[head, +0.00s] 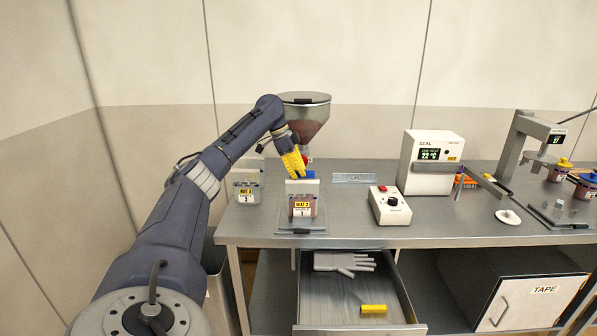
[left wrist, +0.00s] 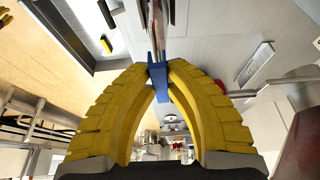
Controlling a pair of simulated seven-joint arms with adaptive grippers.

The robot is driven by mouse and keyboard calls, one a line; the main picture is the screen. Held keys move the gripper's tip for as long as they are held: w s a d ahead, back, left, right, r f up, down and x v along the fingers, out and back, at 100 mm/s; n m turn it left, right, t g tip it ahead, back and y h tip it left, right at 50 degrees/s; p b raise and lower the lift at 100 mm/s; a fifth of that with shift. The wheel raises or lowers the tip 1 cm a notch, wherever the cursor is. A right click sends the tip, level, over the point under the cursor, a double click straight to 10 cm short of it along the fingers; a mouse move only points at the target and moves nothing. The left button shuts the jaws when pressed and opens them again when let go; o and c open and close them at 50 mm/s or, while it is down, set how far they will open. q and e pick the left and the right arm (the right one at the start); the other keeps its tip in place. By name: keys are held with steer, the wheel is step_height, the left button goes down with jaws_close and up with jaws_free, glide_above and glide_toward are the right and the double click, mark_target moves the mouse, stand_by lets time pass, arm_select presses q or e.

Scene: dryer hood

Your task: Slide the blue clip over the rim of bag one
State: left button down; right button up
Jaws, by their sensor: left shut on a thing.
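Bag one (head: 302,205), a clear pouch with a yellow label, stands upright near the bench's front edge with a "1" tag at its foot. My left gripper (head: 303,174) is above its top rim, fingers pointing down. In the left wrist view the yellow fingers (left wrist: 158,72) are shut on the blue clip (left wrist: 157,84). The clip also shows in the head view (head: 310,174), just over the rim. A thin upright strip, apparently the bag edge-on (left wrist: 170,30), meets the clip's far end. I cannot tell whether the clip straddles the rim. My right gripper is not in view.
A second bag (head: 247,191) stands to the left. A steel hopper (head: 305,118) is behind the gripper. A control box (head: 390,206) and a sealer (head: 430,160) stand to the right. An open drawer (head: 345,290) below holds a glove and a yellow block.

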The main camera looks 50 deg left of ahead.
arm_select(q)
steer(key=shift+f, duration=0.85)
steer(key=shift+f, duration=0.15)
steer(key=c, duration=1.3)
jaws_free()
